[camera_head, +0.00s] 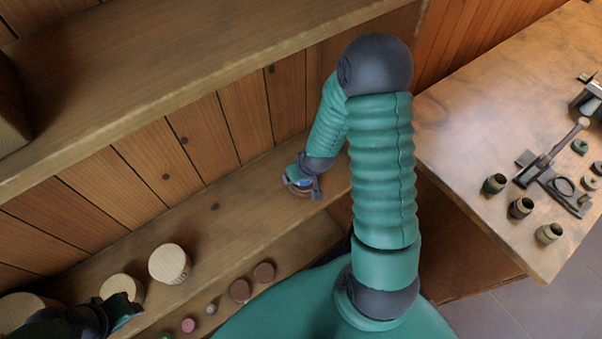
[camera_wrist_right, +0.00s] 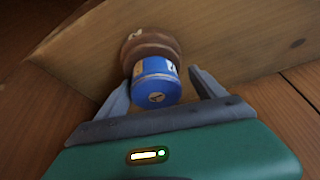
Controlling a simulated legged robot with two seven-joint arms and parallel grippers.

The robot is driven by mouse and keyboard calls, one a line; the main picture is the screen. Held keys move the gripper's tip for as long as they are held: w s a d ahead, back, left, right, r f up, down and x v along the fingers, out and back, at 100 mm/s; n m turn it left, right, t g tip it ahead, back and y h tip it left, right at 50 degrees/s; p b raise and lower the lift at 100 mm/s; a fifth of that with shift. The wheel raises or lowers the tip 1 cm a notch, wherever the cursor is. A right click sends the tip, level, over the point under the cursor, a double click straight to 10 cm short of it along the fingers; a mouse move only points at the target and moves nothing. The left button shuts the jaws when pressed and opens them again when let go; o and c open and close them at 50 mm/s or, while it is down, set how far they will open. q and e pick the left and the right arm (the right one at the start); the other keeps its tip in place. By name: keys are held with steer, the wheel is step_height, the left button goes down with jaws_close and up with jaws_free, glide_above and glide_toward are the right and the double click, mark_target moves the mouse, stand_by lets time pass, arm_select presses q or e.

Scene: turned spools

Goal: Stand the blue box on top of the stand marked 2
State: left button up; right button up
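The blue box, a short round can with a pale label band, shows in the right wrist view (camera_wrist_right: 156,88) and small in the head view (camera_head: 305,182). A reddish-brown turned stand (camera_wrist_right: 150,46) is directly behind it, with a pale mark too small to read; I cannot tell whether the two touch. My right gripper (camera_wrist_right: 160,85) is open, one finger on each side of the box, with a gap at the right finger. In the head view the right gripper (camera_head: 303,186) is low at the shelf. My left gripper (camera_head: 128,308) is dark and partly cut off at lower left.
Pale wooden cylinders stand on the shelf (camera_head: 225,215), one with dark marking (camera_head: 169,264). Small brown and pink pieces (camera_head: 264,272) sit below. An upper shelf board (camera_head: 200,85) overhangs at left. A workbench (camera_head: 480,130) at right holds metal parts and small spools.

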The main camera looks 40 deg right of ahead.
steer(key=shift+w+a+r, duration=0.1)
steer(key=shift+w+a, duration=0.1)
steer(key=shift+a, duration=1.15)
steer(key=shift+r, duration=0.1)
steer(key=r, duration=0.2)
steer(key=s+d+r, duration=0.1)
steer(key=s+r+p, duration=0.1)
steer(key=r, duration=0.1)
steer(key=shift+s+d+r, duration=0.15)
steer(key=shift+d+r, duration=0.05)
steer(key=shift+r, duration=0.15)
arm_select(q)
steer(key=shift+w+a+r+p, duration=0.1)
steer(key=shift+a+r+p, duration=0.1)
steer(key=shift+a+r, duration=0.25)
steer(key=shift+w+a+r+p, duration=0.1)
steer(key=shift+a+r+p, duration=0.1)
steer(key=shift+a, duration=0.35)
arm_select(e)
steer(key=s+a+r+n+g, duration=0.1)
steer(key=a+r, duration=0.3)
steer(key=a, duration=0.4)
steer(key=s+a+r+n+y, duration=0.1)
steer(key=s+a+r+n, duration=0.1)
steer(key=a+r, duration=0.3)
steer(key=s+a, duration=0.1)
steer(key=a, duration=0.2)
steer(key=shift+s+n+g, duration=0.25)
steer(key=shift+n+g, duration=0.05)
steer(key=shift+g, duration=0.1)
